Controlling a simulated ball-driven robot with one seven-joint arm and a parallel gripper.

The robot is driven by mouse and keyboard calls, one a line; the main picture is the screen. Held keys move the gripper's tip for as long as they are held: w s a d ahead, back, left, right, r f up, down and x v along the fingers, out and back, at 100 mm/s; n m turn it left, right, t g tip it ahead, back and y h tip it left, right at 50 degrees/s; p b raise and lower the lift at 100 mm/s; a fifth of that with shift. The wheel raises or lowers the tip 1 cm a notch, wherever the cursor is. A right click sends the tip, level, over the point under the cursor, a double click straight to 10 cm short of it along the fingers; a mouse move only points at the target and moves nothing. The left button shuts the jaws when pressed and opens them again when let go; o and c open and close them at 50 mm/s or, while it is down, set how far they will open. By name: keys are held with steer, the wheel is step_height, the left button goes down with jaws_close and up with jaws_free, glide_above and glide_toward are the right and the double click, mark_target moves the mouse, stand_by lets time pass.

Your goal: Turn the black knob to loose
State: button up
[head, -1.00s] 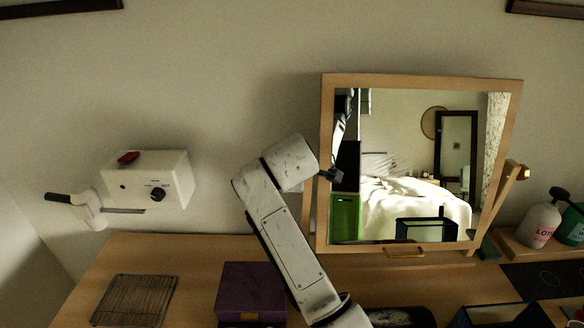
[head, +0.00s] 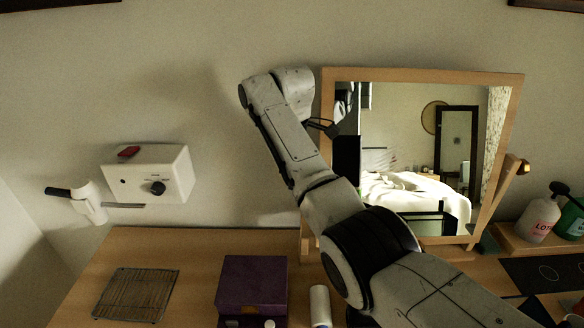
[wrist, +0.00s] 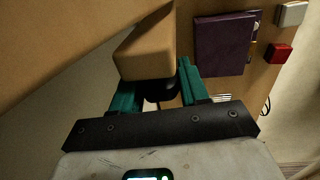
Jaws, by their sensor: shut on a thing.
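The wooden-framed mirror (head: 424,75) stands on the desk at right of centre. In the head view my gripper (head: 322,126) is at the mirror's left side, seen small and dark. In the wrist view my gripper (wrist: 158,78) has its two green fingers on either side of a dark round knob (wrist: 161,92), shut on it. A wooden block (wrist: 147,50), seemingly part of the mirror stand, is just beyond the fingertips. The knob is partly hidden by the block and fingers, and its turn angle cannot be told.
A purple box (head: 252,283) and wire rack (head: 137,295) sit on the desk. Bottles (head: 540,218) stand at far right.

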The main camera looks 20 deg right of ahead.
steer(key=shift+a+g, duration=0.2)
steer(key=shift+g, duration=0.4)
stand_by(0.3)
steer(key=o, duration=1)
steer(key=shift+d+r, duration=0.1)
steer(key=shift+r, duration=0.15)
step_height(320, 180, up, 10)
steer(key=shift+r+b, duration=0.1)
steer(key=shift+b, duration=1.05)
